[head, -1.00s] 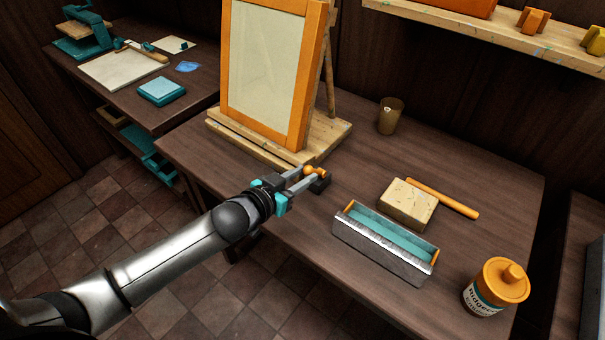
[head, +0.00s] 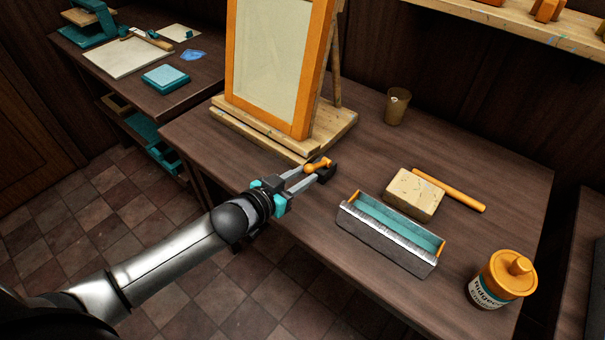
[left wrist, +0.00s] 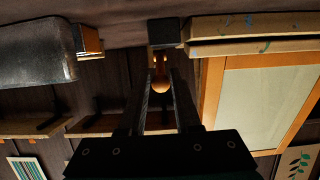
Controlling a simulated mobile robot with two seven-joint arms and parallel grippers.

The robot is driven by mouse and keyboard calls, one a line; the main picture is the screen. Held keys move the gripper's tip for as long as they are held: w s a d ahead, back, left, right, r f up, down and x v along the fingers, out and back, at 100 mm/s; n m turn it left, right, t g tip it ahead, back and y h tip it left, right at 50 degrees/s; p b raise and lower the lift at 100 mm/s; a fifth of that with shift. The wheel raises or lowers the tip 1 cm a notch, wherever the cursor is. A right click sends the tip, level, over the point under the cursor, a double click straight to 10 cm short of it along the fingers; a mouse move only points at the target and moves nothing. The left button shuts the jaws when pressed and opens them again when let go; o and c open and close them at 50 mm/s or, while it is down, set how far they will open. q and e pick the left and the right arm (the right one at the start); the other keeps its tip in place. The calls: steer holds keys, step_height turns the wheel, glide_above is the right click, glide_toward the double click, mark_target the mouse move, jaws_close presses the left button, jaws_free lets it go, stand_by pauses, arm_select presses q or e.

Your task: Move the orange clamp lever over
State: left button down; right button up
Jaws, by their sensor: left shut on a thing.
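The orange clamp lever (head: 317,165) is at the front right corner of the easel-like wooden base, by a small dark clamp block (head: 327,173). My left gripper (head: 316,171) is shut on the lever. In the left wrist view the lever's rounded orange end (left wrist: 161,84) shows between the fingers, with the dark block (left wrist: 165,32) beyond it. The hinged screen (head: 275,60), an orange frame with pale mesh, stands tilted up on its wooden base (head: 262,137). My right gripper is not in view.
A grey and teal trough (head: 390,238) lies right of the gripper. Behind it are a pale block (head: 413,193) and an orange rod (head: 450,190). An orange-lidded jar (head: 503,278) stands front right, a brown cup (head: 397,106) at the back.

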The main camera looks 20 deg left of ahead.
arm_select(q)
steer(key=shift+s+a+f+b, duration=0.1)
steer(key=shift+s+f+b, duration=0.2)
steer(key=shift+f, duration=0.5)
steer(key=shift+s+a+f+b, duration=0.1)
steer(key=shift+s+f+b, duration=0.15)
steer(key=shift+f+b, duration=0.55)
steer(key=shift+f, duration=0.2)
steer(key=c, duration=1.6)
jaws_free()
steer(key=c, duration=1.1)
jaws_free()
steer(key=shift+s, duration=0.1)
steer(key=p+v, duration=0.2)
steer(key=v, duration=1.3)
steer(key=shift+r+p, duration=0.1)
steer(key=shift+p, duration=0.3)
